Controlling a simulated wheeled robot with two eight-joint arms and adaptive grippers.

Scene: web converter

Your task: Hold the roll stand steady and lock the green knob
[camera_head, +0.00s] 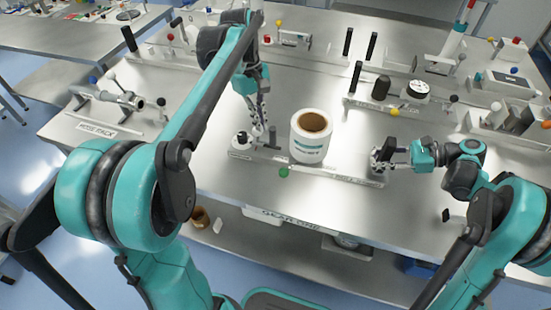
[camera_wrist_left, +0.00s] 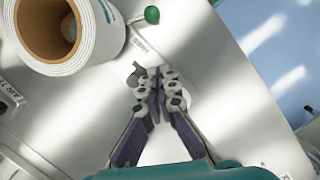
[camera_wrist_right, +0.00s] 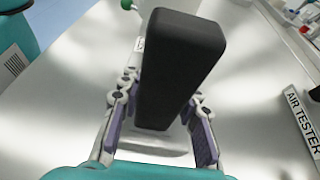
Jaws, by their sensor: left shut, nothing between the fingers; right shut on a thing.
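The roll stand holds a large white roll (camera_head: 311,136) with a brown core, upright near the front of the table. The roll also shows in the left wrist view (camera_wrist_left: 95,50). The green knob (camera_head: 284,172) is at the stand's front edge, and it shows in the left wrist view (camera_wrist_left: 152,14). My left gripper (camera_head: 258,131) points down left of the roll, shut and empty, apart from the knob. My right gripper (camera_head: 378,160) is at the right end of the stand's base, shut on a black upright block (camera_wrist_right: 178,65). The block hides part of the fingers.
A low rail (camera_head: 395,108) with a black cylinder and a dial stands behind right. A holder with a labelled plate (camera_head: 98,129) is at the left. An "AIR TESTER" plate (camera_wrist_right: 303,122) lies right of my right gripper. The table's front edge is close to the stand.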

